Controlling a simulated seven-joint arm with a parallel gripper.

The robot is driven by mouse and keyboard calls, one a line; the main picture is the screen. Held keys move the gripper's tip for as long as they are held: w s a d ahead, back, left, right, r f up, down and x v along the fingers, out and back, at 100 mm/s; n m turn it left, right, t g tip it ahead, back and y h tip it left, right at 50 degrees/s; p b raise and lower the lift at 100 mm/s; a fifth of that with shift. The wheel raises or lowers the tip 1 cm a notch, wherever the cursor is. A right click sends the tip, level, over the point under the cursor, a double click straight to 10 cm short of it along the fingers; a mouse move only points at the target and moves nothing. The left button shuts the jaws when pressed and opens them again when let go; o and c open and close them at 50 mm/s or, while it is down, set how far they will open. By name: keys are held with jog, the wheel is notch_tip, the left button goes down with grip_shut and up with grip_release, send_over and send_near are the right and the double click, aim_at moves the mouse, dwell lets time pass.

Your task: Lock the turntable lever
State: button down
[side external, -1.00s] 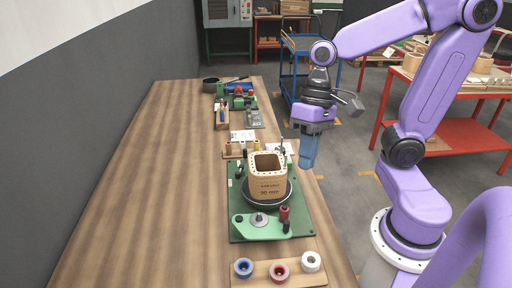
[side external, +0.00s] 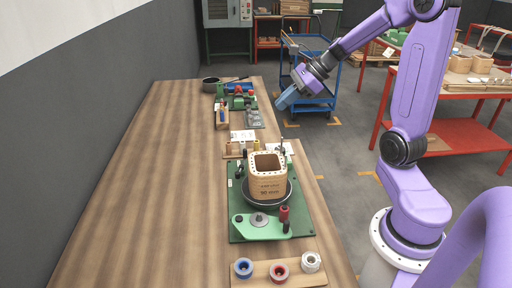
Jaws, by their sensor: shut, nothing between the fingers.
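The green turntable fixture (side external: 238,200) lies on the near right part of the wooden bench. A square wooden coil former (side external: 267,186) with printed text sits on its round black turntable (side external: 288,197). A lever with a red handle (side external: 284,213) stands at the front right of the turntable, beside a green arm (side external: 262,229) with a grey pivot. I cannot tell whether the lever is locked. My gripper (side external: 281,104) is shut and empty. It is tilted down to the left, beyond the fixture near the bench's right edge, well apart from the lever.
A wooden rack (side external: 289,277) with blue, red and white spools lies at the near end. The bench's left half is clear. A blue cart (side external: 315,95) stands behind my gripper.

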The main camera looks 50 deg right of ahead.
jog(key=w+d+m+t+h, duration=0.1)
jog(key=d+m+t, duration=0.1)
jog(key=d+m, duration=0.4)
notch_tip(320, 180, down, 14)
jog(key=n, duration=0.1)
jog(key=shift+d, duration=0.15)
jog(key=shift+r, duration=0.1)
jog(key=x, duration=1)
jog(key=shift+f, duration=0.25)
jog(key=shift+w+a+r, duration=0.1)
jog(key=shift+w+a, duration=0.2)
jog(key=shift+w, duration=0.25)
jog(key=shift+w+a+r, duration=0.1)
jog(key=shift+w+a, duration=0.15)
jog(key=shift+w, duration=0.25)
jog(key=shift+w+a, duration=0.35)
jog(key=shift+w, duration=0.3)
